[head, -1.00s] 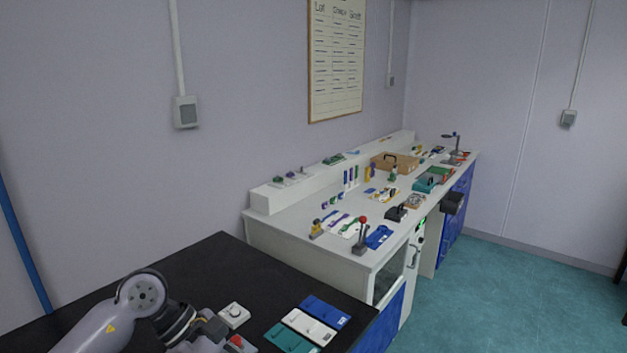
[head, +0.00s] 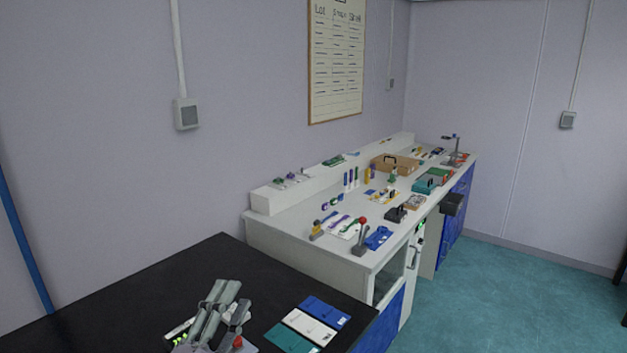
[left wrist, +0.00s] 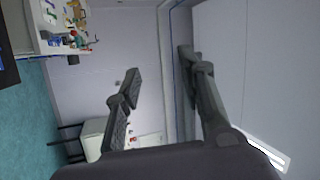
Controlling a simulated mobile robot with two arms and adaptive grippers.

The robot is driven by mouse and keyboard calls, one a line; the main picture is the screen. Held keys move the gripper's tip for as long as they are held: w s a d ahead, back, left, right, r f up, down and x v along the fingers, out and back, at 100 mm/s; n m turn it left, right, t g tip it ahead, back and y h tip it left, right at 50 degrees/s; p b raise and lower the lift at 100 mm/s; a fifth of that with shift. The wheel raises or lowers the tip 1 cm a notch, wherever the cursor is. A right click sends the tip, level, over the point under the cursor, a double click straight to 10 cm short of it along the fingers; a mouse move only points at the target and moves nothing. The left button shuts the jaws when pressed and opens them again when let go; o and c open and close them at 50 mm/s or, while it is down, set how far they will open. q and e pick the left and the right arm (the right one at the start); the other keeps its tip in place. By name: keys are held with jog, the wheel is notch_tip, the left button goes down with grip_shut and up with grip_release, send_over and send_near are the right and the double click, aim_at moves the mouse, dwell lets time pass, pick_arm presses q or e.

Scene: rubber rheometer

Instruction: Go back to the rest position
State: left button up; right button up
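My left gripper (head: 226,308) shows at the bottom of the head view, above the black bench top (head: 130,290). Its fingers point up in the picture. In the left wrist view the two fingers of the left gripper (left wrist: 160,85) stand wide apart with nothing between them, so it is open and empty. My right gripper is in neither view.
Blue, white and teal flat pieces (head: 308,323) lie on the black bench, right of my left gripper. Beyond it stands a white bench (head: 300,237) crowded with small tools and boxes. The teal floor (head: 500,300) at right is clear.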

pick_arm(q)
jog(key=s+a+f+n+g+y, duration=0.4)
jog(key=f+n, duration=0.2)
jog(key=f, duration=0.4)
jog(key=s+a+f+n+g+y, duration=0.35)
jog(key=f+n+g, duration=0.2)
jog(key=f, duration=0.45)
jog(key=s+f+n+g+h, duration=0.1)
jog(key=s+f+n+g, duration=0.25)
jog(key=s+f, duration=0.4)
jog(key=s+f+n+g, duration=0.2)
jog(key=s+f+g, duration=0.25)
jog(key=s, duration=0.65)
notch_tip(320, 180, down, 30)
jog(key=s+g+b, duration=0.1)
jog(key=s+b, duration=0.1)
jog(key=b, duration=0.4)
jog(key=s+a+f+b, duration=0.1)
jog(key=s+f+b, duration=0.1)
jog(key=s+f, duration=0.6)
jog(key=s+a+f+m+g+b, duration=0.1)
jog(key=s+f+b, duration=0.1)
jog(key=s+f, duration=0.6)
notch_tip(320, 180, down, 5)
jog(key=shift+a+r, duration=0.1)
jog(key=shift+a, duration=0.15)
jog(key=shift+s+g, duration=0.1)
jog(key=shift+g, duration=0.15)
